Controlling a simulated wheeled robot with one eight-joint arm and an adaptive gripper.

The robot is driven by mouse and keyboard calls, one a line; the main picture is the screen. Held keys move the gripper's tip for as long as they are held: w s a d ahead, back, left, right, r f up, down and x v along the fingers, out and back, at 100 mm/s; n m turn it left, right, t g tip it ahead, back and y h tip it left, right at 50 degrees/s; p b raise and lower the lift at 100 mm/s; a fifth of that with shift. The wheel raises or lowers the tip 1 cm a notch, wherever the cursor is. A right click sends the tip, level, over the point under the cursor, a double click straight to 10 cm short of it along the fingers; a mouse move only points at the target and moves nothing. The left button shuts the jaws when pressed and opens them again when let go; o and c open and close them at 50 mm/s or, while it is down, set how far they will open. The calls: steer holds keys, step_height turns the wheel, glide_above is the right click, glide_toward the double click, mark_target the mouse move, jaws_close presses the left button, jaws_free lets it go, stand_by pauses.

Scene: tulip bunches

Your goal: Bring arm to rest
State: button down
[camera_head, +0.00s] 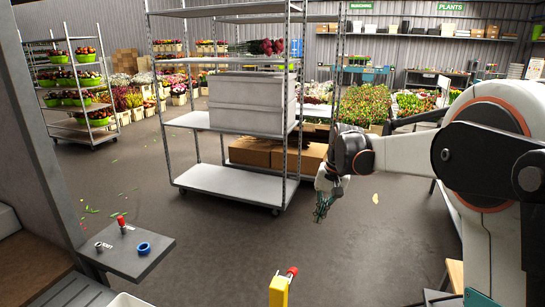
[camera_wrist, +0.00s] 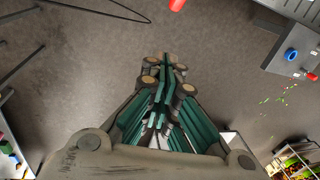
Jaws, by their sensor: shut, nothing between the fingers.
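My gripper (camera_head: 322,212) hangs in the middle of the head view, pointing down over bare floor. My white and dark arm reaches to it from the right side. In the wrist view my gripper (camera_wrist: 166,62) shows its green-edged fingers meeting at the tips. It is shut with nothing between the fingers.
A metal trolley (camera_head: 228,181) with grey crates (camera_head: 250,103) and cardboard boxes (camera_head: 255,152) stands behind my gripper. A small grey shelf (camera_head: 130,262) with a blue ring (camera_head: 144,248) is at lower left. A yellow post (camera_head: 279,291) with a red top stands in front. Floor between is clear.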

steer(key=s+d+r+n+t+h+b, duration=0.1)
steer(key=s+r, duration=0.2)
steer(key=s, duration=0.5)
steer(key=s+r+n+t+b, duration=0.1)
steer(key=s+r+t, duration=0.15)
steer(key=s, duration=0.55)
steer(key=s+d+f+n+t+b, duration=0.1)
steer(key=s+f, duration=0.2)
steer(key=s, duration=0.5)
steer(key=s+f+n+t+h, duration=0.1)
steer(key=s+f, duration=0.2)
steer(key=s, duration=0.6)
steer(key=shift+d+t+b, duration=0.35)
steer(key=shift+d, duration=0.05)
steer(key=shift+s, duration=0.1)
